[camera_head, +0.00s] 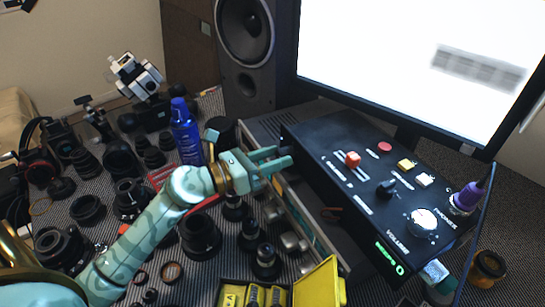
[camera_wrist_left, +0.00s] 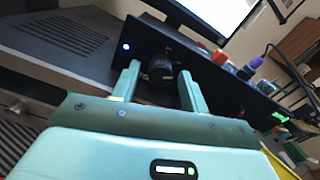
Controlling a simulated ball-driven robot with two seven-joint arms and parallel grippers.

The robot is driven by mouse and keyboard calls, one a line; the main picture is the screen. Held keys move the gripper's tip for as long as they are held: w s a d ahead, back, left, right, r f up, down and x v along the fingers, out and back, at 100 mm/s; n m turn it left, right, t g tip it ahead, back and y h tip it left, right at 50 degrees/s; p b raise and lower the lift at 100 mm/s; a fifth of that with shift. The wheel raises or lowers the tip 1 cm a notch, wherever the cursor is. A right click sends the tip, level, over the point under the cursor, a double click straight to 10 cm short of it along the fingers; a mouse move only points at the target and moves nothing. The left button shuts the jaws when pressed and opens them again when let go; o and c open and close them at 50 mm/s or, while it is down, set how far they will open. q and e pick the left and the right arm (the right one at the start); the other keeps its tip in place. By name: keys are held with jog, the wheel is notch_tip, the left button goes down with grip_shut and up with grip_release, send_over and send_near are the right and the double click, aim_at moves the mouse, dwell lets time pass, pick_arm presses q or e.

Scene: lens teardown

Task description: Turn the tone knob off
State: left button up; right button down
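A black control box (camera_head: 312,133) stands in front of the monitor, with knobs and buttons on its top and a green lit display at its near end. My left gripper (camera_head: 284,157) is at the left end of the box's front face. In the left wrist view, a black round knob (camera_wrist_left: 160,68) on that face sits between the open fingertips (camera_wrist_left: 159,72), with a small gap at each side. A black lever-like knob (camera_head: 386,188) and a white volume knob (camera_head: 423,222) are on top. My right gripper is not in view.
A grey slotted unit (camera_head: 265,128) lies beside the box. A speaker (camera_head: 245,35) and bright monitor (camera_head: 400,60) stand behind. A blue spray bottle (camera_head: 186,135), several lenses (camera_head: 200,235) and a yellow case (camera_head: 320,287) crowd the table around my left arm.

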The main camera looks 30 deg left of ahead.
pick_arm(q)
jog(key=c, duration=0.7)
jog(key=shift+c, duration=0.2)
jog(key=shift+r, duration=0.1)
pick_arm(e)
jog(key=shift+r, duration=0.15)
pick_arm(q)
jog(key=shift+r+n+p, duration=0.15)
jog(key=shift+n+p, duration=0.55)
jog(key=shift+p, duration=0.3)
jog(key=n+p, duration=0.4)
jog(key=shift+p, duration=0.3)
jog(key=n+p, duration=0.2)
jog(key=n, duration=0.1)
jog(key=shift+n+p, duration=0.4)
jog(key=shift+f+n+p, duration=0.2)
jog(key=shift+n+p, duration=0.8)
jog(key=shift+n, duration=0.4)
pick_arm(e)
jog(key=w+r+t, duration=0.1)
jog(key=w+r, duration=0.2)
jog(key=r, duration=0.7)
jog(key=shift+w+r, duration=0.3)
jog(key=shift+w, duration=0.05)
